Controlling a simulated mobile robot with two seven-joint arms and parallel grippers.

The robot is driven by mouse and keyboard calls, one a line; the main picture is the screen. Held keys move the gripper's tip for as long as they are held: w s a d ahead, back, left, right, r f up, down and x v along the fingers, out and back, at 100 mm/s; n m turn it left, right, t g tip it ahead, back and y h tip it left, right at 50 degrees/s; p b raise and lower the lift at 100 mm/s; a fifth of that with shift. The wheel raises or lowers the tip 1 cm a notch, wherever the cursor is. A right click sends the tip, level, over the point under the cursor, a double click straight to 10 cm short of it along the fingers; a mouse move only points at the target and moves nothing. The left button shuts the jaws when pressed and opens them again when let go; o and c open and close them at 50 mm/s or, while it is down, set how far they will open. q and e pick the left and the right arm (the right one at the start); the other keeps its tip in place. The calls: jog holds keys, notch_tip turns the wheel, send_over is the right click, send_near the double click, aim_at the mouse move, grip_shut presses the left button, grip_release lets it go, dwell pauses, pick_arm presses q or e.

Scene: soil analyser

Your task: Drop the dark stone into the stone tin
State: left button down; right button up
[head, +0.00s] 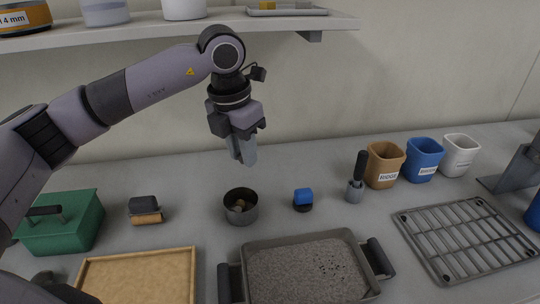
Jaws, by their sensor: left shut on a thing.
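The stone tin (254,214) is a small round dark-grey pot on the bench, with one or more brownish stones (238,206) inside. My left gripper (243,160) points down above the tin, clearly apart from it. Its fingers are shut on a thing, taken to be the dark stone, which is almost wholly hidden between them. No dark stone shows loose on the bench. My right gripper is not in view.
A soil tray (240,252) stands in front of the tin, with a wooden tray (190,254) to its left. A blue-and-black item (303,197), a scoop in a holder (355,190), several bins (384,165) and a wire rack (470,240) lie right. A green box (70,228) stands left.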

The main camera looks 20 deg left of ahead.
pick_arm(q)
jog(key=w+a+f+b, duration=0.1)
jog(key=a+f+b, duration=0.3)
jog(key=f, duration=0.3)
jog(key=shift+w, duration=0.15)
dwell(0.3)
jog(key=shift+a, duration=0.1)
jog(key=c, duration=0.8)
grip_release()
jog(key=shift+r, duration=0.1)
jog(key=shift+s+a+r, duration=0.1)
jog(key=shift+s+r, duration=0.1)
jog(key=shift+r, duration=0.95)
jog(key=shift+s+r, duration=0.15)
jog(key=shift+r, duration=1.05)
jog(key=shift+s+a+r, duration=0.1)
jog(key=shift+s+r, duration=0.1)
jog(key=shift+r, duration=0.95)
jog(key=shift+d, duration=0.1)
